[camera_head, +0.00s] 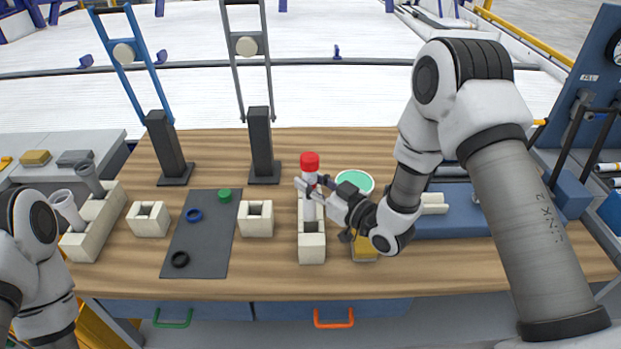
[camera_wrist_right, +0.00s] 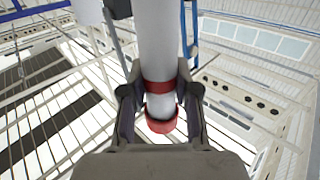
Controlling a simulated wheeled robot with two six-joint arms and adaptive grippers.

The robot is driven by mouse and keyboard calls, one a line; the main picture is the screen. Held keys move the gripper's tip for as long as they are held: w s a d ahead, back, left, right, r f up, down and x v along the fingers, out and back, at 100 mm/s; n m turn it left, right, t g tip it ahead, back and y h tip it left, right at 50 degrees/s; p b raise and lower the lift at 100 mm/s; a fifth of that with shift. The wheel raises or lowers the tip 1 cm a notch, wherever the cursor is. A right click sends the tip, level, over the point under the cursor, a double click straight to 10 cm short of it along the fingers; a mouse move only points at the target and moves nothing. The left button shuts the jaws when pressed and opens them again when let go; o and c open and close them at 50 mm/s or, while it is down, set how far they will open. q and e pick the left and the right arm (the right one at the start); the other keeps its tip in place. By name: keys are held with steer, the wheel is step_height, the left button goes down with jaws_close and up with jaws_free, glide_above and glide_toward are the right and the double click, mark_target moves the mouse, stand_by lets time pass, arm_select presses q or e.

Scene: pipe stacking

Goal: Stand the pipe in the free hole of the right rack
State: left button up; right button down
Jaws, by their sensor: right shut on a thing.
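The white pipe (camera_head: 310,178) with a red top stands about upright in my right gripper (camera_head: 311,188), over the right rack. In the right wrist view, the pipe (camera_wrist_right: 160,45) runs between the fingers of the right gripper (camera_wrist_right: 161,100), with a red band and red end beside them. The right rack (camera_head: 312,250) is a long cream block. An open hole shows towards its near end. The pipe's lower part reaches down to the rack's farther part. I cannot tell how deep it sits there. The left gripper is out of view.
A left cream rack (camera_head: 77,246) holds grey pipes. Two small cream blocks (camera_head: 148,226) (camera_head: 256,227) flank a dark mat (camera_head: 205,250) with rings. A green-topped round dish (camera_head: 355,178) and yellow block (camera_head: 364,250) are close to my right gripper. Dark posts (camera_head: 262,145) stand behind.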

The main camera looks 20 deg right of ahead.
mark_target(315, 215)
steer(key=shift+s+d+f+b, duration=0.2)
steer(key=shift+f+b, duration=0.1)
steer(key=shift+f, duration=0.25)
steer(key=shift+r, duration=0.1)
steer(key=shift+w+a+f+b, duration=0.1)
steer(key=shift+a+f+b, duration=0.05)
steer(key=shift+f+b, duration=0.3)
steer(key=shift+f, duration=0.1)
steer(key=shift+f, duration=0.2)
steer(key=shift+f+b, duration=0.1)
steer(key=shift+b, duration=0.2)
steer(key=shift+f+b, duration=2.8)
steer(key=shift+f, duration=0.6)
steer(key=shift+f, duration=0.15)
